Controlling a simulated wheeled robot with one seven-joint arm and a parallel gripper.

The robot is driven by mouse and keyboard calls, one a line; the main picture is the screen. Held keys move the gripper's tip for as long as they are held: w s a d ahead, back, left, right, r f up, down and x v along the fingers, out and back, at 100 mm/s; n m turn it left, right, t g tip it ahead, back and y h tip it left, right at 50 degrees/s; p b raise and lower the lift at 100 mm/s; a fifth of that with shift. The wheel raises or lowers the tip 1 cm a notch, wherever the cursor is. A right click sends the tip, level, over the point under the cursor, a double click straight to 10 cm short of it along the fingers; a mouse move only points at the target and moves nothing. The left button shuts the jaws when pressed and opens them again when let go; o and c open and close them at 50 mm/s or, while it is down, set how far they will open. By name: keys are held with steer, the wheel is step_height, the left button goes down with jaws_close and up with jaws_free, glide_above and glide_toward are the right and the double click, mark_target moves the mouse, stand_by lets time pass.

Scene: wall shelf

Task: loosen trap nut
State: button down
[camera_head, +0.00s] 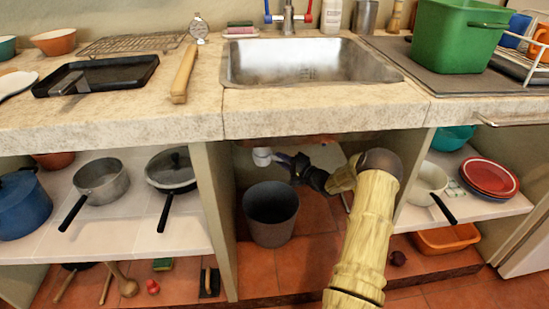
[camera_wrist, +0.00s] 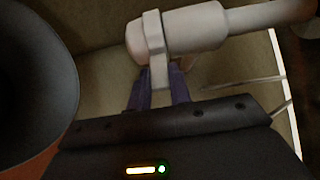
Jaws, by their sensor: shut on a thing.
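The white trap pipe (camera_head: 262,157) hangs under the sink inside the open cabinet. In the wrist view the trap (camera_wrist: 195,28) is a thick white body with a narrower pipe to the right. The trap nut (camera_wrist: 155,45) is the white ring with a flat lug at its left part. My gripper (camera_head: 283,159) reaches in from the right under the sink. In the wrist view its two purple fingers (camera_wrist: 160,85) are shut on the nut's lug from below. The fingertips are partly hidden behind the nut.
A dark grey bucket (camera_head: 271,232) stands on the floor tiles below the trap; its rim is close at left in the wrist view (camera_wrist: 68,75). Cabinet partitions (camera_head: 217,205) bound the space. Pans (camera_head: 101,180) and red plates (camera_head: 490,177) sit on side shelves.

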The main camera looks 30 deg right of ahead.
steer(key=shift+a, duration=0.1)
steer(key=c, duration=1.3)
jaws_free()
